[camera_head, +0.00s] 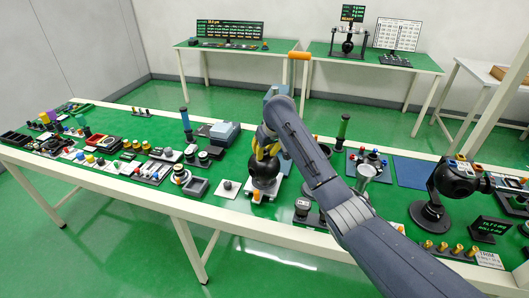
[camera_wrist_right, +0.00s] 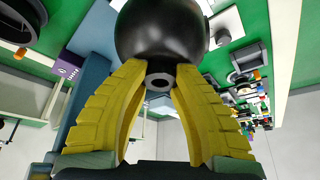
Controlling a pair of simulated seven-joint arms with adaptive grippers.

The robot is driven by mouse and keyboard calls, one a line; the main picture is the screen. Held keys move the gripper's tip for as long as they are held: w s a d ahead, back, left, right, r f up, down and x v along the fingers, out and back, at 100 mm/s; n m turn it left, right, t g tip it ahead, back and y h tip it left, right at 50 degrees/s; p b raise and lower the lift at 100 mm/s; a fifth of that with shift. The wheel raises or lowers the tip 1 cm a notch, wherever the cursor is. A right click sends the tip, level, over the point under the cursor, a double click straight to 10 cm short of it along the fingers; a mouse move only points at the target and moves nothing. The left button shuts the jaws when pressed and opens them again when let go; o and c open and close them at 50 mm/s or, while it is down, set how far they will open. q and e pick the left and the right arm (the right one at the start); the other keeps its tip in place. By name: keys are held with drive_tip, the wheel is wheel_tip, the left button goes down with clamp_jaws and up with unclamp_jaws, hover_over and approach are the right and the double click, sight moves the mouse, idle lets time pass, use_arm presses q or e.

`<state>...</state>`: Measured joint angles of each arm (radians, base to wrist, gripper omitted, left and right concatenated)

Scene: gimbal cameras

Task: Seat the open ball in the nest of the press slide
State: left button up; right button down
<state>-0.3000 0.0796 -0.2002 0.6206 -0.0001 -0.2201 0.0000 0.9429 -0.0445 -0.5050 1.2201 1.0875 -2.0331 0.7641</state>
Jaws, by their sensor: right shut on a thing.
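My right gripper (camera_head: 266,150) has yellow fingers and reaches down over the press. It is shut on the black open ball (camera_head: 264,171), just below its fingers. In the right wrist view the ball (camera_wrist_right: 160,30) fills the top middle, and the yellow fingers (camera_wrist_right: 160,75) close around a grey ring-shaped stub with a dark hole. The blue press (camera_head: 277,92) with its orange handle (camera_head: 298,56) stands behind, partly hidden by my arm. The pale press slide (camera_head: 257,197) shows under the ball. The nest is hidden, so I cannot tell whether the ball touches it. My left gripper is not in view.
A dark square tray (camera_head: 196,187) and a white plate with a knob (camera_head: 228,186) lie left of the press. A black gimbal stand (camera_head: 430,213) is farther right. A blue mat (camera_head: 412,172) is clear.

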drive_tip(key=shift+f, duration=1.15)
drive_tip(key=c, duration=1.1)
unclamp_jaws()
drive_tip(key=v, duration=1.2)
